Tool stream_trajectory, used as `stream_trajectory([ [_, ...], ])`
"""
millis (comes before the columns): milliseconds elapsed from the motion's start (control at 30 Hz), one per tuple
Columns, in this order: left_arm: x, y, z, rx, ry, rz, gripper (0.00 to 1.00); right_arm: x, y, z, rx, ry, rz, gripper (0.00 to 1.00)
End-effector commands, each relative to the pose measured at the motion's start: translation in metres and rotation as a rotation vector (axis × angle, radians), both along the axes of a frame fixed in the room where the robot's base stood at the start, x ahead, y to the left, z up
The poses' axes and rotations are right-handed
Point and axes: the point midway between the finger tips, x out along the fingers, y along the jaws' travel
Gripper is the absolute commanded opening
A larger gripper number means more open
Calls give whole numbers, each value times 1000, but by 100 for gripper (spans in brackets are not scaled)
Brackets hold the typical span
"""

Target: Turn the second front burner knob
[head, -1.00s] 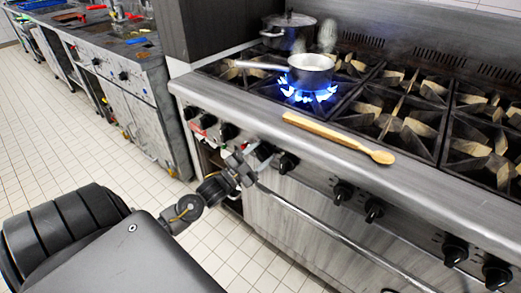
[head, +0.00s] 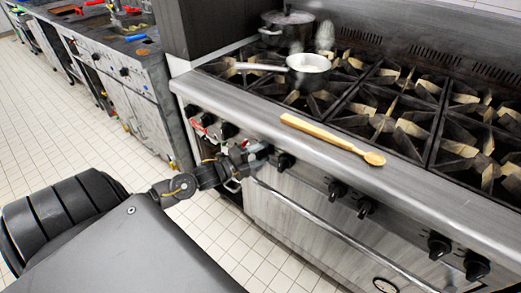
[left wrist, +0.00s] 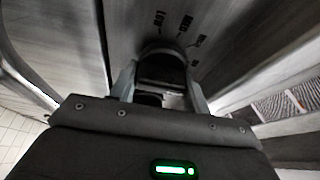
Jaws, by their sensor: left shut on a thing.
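The black burner knob (left wrist: 163,68) sits between the two fingers of my left gripper (left wrist: 162,88) in the left wrist view, with Low, Med and Hi marks printed on the panel above it. The gripper is shut on it. In the head view my left gripper (head: 258,157) reaches the stove's front panel and mostly hides that knob. Another knob (head: 285,160) is just right of the gripper. A saucepan (head: 308,64) stands on the stove's left part, and no flame shows under it. My right gripper is out of view.
A wooden spoon (head: 330,138) lies along the stove's front ledge. A lidded pot (head: 287,28) stands behind the saucepan. The oven handle (head: 330,232) runs below the panel. More knobs (head: 438,245) line the panel to the right. Tiled floor is clear at left.

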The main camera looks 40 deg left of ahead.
Motion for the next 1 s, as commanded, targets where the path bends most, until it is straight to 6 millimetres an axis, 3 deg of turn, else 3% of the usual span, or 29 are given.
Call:
stream_trajectory([
  [700, 0, 0, -1, 78, 3, 0, 24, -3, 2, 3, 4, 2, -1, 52],
  [733, 0, 0, -1, 78, 3, 0, 48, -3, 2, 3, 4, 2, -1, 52],
  [900, 0, 0, -1, 77, 2, 0, 68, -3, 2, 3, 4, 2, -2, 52],
  [1000, 0, 0, -1, 77, 2, 0, 68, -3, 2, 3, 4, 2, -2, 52],
])
